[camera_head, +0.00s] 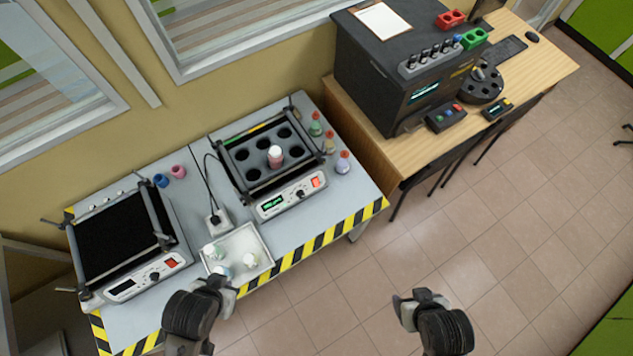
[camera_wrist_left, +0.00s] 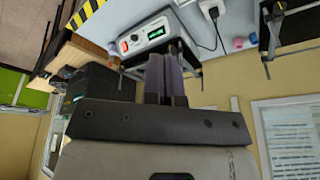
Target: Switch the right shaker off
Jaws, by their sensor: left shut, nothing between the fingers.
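The right shaker (camera_head: 285,196) stands on the grey bench with a black holed rack on top. One pink bottle with a white cap (camera_head: 275,156) sits in the rack. Its front panel has a lit green display, a knob (camera_head: 299,194) and a red switch (camera_head: 316,182). In the left wrist view the panel appears upside down, with the red switch (camera_wrist_left: 124,46) at its left end. My left gripper (camera_head: 214,282) is at the bench's front edge by the tray, apart from the shaker. Its fingers (camera_wrist_left: 166,72) are shut and empty. My right gripper (camera_head: 422,296) is over the floor; its fingers are unclear.
A left shaker (camera_head: 135,283) with its own red switch stands on the bench. A white tray (camera_head: 262,243) holds several bottles, and a power socket (camera_head: 216,222) with a cable sits behind it. Small flasks (camera_head: 343,163) stand right of the right shaker. Open floor lies in front.

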